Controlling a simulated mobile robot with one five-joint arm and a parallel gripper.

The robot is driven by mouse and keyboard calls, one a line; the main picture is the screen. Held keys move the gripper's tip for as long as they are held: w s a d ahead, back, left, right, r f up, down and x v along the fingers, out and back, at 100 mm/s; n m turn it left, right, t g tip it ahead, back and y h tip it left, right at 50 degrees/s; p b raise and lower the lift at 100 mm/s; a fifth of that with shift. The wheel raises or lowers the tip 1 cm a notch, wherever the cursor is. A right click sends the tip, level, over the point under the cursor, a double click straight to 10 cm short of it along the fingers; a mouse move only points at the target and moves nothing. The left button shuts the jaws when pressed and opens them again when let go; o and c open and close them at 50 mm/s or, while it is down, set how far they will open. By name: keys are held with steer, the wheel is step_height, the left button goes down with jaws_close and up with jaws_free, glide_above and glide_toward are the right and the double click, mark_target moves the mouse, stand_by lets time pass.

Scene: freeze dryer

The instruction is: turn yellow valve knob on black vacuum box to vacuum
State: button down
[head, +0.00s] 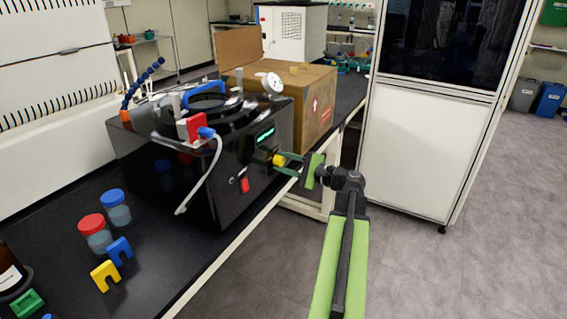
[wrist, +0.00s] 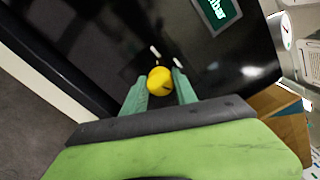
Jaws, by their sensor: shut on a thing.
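The black vacuum box (head: 185,175) stands on the dark bench, its front face toward the bench edge. The yellow valve knob (head: 279,160) sits on that front face, below the lit green display (head: 265,136). In the wrist view the knob (wrist: 160,80) lies between the two green fingers and shows a dark mark on its face. My gripper (head: 283,163) reaches the knob from the right and is shut on it; the wrist view also shows my gripper (wrist: 161,85). White marks show on the box just beyond the knob, too small to read.
A red switch (head: 244,185) is on the box front, left of the knob. A cardboard box (head: 310,90) stands behind. Jars with red (head: 91,224) and blue (head: 112,197) lids stand at left.

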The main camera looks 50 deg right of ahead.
stand_by(0.4)
steer(key=c, duration=1)
jaws_free()
steer(key=shift+o, duration=0.2)
steer(key=shift+s, duration=0.1)
steer(key=v, duration=1.7)
steer(key=shift+s, duration=0.15)
steer(key=shift+f, duration=0.1)
